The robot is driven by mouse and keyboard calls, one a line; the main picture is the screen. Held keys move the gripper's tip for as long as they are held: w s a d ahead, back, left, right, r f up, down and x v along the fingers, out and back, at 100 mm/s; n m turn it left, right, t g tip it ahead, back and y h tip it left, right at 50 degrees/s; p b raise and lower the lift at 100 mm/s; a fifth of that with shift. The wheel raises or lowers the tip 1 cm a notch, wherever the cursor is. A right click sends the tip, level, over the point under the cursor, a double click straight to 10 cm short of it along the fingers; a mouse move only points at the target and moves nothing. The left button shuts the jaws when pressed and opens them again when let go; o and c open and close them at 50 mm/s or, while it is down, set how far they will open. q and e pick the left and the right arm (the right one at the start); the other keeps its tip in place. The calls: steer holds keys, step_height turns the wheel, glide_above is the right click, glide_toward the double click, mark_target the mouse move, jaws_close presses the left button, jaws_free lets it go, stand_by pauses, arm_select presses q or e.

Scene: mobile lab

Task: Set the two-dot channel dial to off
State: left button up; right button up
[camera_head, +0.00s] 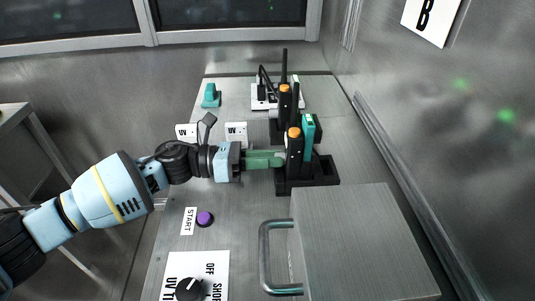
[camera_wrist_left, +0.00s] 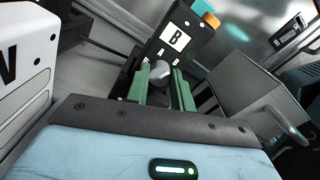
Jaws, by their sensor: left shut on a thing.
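My left gripper (camera_head: 265,159) reaches right from the left arm, its green fingers at the face of the nearer black handset unit (camera_head: 294,153) with an orange top. In the left wrist view, the gripper (camera_wrist_left: 160,88) is shut on a grey rounded dial (camera_wrist_left: 160,69), one green finger on each side. My right gripper is not in view.
A second orange-topped black unit (camera_head: 284,101) stands behind. A teal item (camera_head: 308,130) is beside the nearer one. A metal box (camera_head: 355,240) with a handle stands in front. A purple button (camera_head: 205,219) and a black dial (camera_head: 189,289) on a white panel lie front left.

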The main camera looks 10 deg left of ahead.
arm_select(q)
steer(key=n+p, duration=0.1)
steer(key=n, duration=0.1)
steer(key=shift+r+n+p, duration=0.1)
steer(key=shift+n+p, duration=0.2)
steer(key=shift+n, duration=0.1)
steer(key=shift+n+p, duration=0.3)
steer(key=shift+n, duration=0.5)
steer(key=o, duration=1)
